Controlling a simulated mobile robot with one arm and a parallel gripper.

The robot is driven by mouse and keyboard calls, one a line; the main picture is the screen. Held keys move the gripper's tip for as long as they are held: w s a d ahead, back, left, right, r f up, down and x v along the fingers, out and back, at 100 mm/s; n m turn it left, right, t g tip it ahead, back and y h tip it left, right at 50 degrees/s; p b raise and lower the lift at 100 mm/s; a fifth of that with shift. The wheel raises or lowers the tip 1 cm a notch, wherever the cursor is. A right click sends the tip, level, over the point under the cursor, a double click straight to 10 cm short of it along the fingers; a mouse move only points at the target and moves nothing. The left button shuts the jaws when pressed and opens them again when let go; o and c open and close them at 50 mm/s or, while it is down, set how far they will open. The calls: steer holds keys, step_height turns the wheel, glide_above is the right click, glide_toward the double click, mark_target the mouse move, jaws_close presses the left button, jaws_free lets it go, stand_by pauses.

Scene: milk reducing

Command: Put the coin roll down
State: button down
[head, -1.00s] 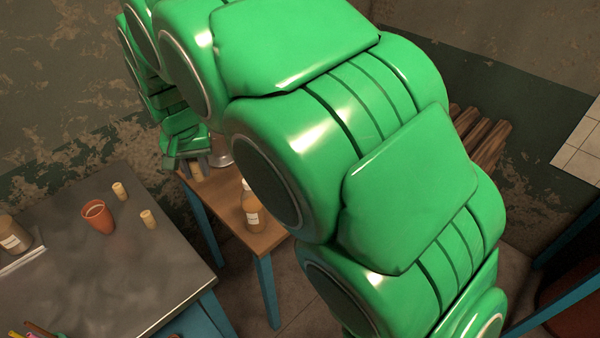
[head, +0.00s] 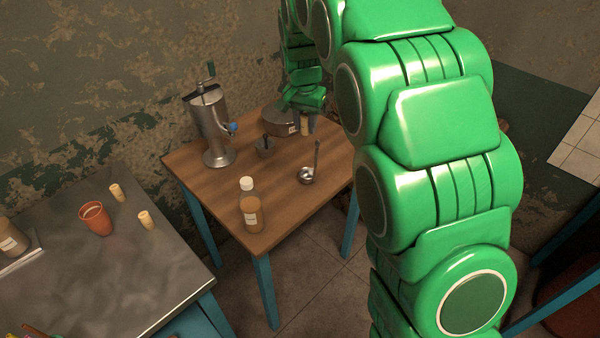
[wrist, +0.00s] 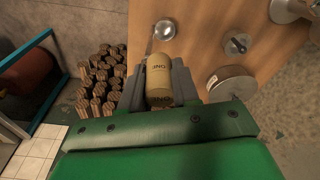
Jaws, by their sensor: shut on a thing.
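My gripper (head: 305,122) is shut on a tan coin roll (wrist: 159,82), labelled on its side. In the wrist view the roll sits between the two dark fingers of my gripper (wrist: 158,85). In the head view only a small part of the roll (head: 305,128) shows under my gripper. My gripper is above the far right part of the wooden table (head: 225,170), beside a round metal tin (head: 277,122). I cannot tell whether the roll touches the table.
A metal dispenser (head: 210,125), a small grey item (head: 265,146), a ladle (head: 306,174) and a bottle (head: 250,208) stand on the wooden table. Two similar rolls (head: 117,192) and a red cup (head: 96,219) are on the grey table (head: 130,270). Firewood (wrist: 100,80) lies beyond the table edge.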

steer(key=w+d+m, duration=0.3)
steer(key=d, duration=1)
glide_toward(340, 154)
steer(key=shift+s+f, duration=0.45)
steer(key=shift+f, duration=0.25)
steer(key=shift+w+f, duration=0.65)
steer(key=shift+f, duration=0.15)
steer(key=shift+w+f, duration=0.15)
steer(key=shift+f, duration=1.45)
steer(key=shift+f, duration=0.1)
